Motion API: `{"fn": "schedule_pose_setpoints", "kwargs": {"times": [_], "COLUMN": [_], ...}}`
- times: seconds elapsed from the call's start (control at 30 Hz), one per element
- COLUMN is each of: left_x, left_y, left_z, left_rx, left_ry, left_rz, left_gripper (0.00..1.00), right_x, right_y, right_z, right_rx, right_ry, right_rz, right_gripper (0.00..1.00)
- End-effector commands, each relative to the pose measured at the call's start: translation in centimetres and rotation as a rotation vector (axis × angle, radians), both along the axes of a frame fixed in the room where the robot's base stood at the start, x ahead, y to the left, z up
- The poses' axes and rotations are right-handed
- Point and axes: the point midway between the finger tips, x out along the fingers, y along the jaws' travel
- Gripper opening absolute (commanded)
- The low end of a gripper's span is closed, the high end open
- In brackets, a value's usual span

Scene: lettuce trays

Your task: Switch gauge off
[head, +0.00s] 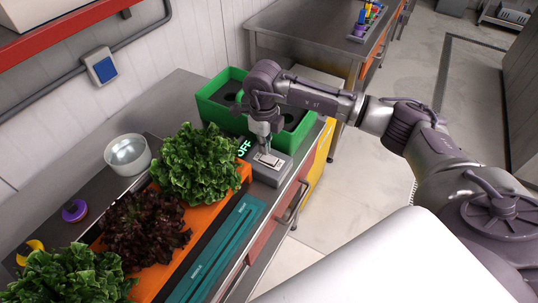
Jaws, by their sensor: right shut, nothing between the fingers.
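The gauge (262,178) is a small grey box at the right front part of the counter, with a pale switch plate on top. Green glowing letters beside it read OFF. My right gripper (265,146) comes in from the right and points down, just above or touching the switch plate; I cannot tell which. Its fingers are shut with nothing held. My left gripper is not in view.
A green bin (215,101) stands right behind the gauge. An orange tray (163,262) with green and dark red lettuce and a teal case (216,254) lie in front. A metal bowl (128,155) stands at left. A blue wall switch (104,69) is above.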

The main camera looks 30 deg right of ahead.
Motion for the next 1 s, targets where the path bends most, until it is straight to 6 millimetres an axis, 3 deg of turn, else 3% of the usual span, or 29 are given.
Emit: {"fn": "schedule_pose_setpoints", "kwargs": {"times": [0.53, 1.0], "left_x": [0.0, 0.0], "left_y": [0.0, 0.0], "left_z": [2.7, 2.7], "left_rx": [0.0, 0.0], "left_ry": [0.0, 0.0], "left_rz": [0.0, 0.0], "left_gripper": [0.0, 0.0], "right_x": [0.0, 0.0], "right_y": [0.0, 0.0], "right_z": [4.6, 4.8], "right_rx": [0.001, 0.001], "right_ry": [-0.001, 0.001], "right_rz": [0.0, 0.0], "right_gripper": [0.0, 0.0]}}
